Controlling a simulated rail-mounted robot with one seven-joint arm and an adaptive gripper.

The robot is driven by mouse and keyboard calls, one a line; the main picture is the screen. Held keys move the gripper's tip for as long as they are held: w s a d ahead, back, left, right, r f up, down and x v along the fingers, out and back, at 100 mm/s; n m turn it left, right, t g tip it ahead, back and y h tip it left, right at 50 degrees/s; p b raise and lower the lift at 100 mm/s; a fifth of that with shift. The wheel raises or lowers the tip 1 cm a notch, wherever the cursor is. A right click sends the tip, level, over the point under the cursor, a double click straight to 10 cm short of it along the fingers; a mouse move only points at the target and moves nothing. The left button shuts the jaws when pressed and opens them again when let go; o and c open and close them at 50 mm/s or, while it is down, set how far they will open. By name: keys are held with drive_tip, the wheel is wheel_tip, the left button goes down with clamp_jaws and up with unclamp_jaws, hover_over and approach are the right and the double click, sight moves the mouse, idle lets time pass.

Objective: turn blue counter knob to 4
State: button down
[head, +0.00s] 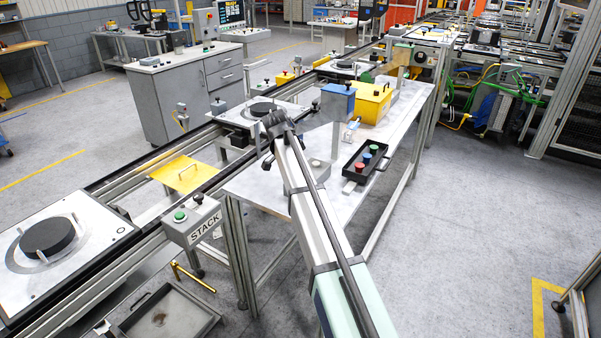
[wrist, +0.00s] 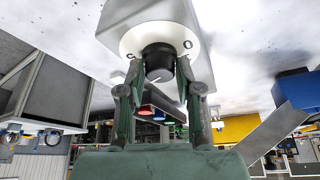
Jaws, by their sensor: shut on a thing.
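In the wrist view, my gripper (wrist: 160,75) has its two fingers closed on the sides of a black round knob (wrist: 157,58). The knob sits on a white dial disc on a pale grey housing (wrist: 150,15). A thin white line shows on the knob's face. Parts of marks show at the disc's edge, but I cannot read a 4. A blue box on a grey post (head: 337,103) stands on the table in the head view; a blue box (wrist: 293,88) also shows at the right of the wrist view.
A black tray (head: 349,175) with red, green and blue buttons stands right of my arm. A yellow box (head: 372,104) stands behind the blue one. A pallet with a black disc (head: 262,108) lies on the conveyor. The STACK button box (head: 194,220) is nearer, at left.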

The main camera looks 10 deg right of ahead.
drive_tip(key=shift+s+f, duration=0.1)
drive_tip(key=c, duration=0.8)
unclamp_jaws()
drive_tip(key=shift+o, duration=0.2)
drive_tip(key=v, duration=1.2)
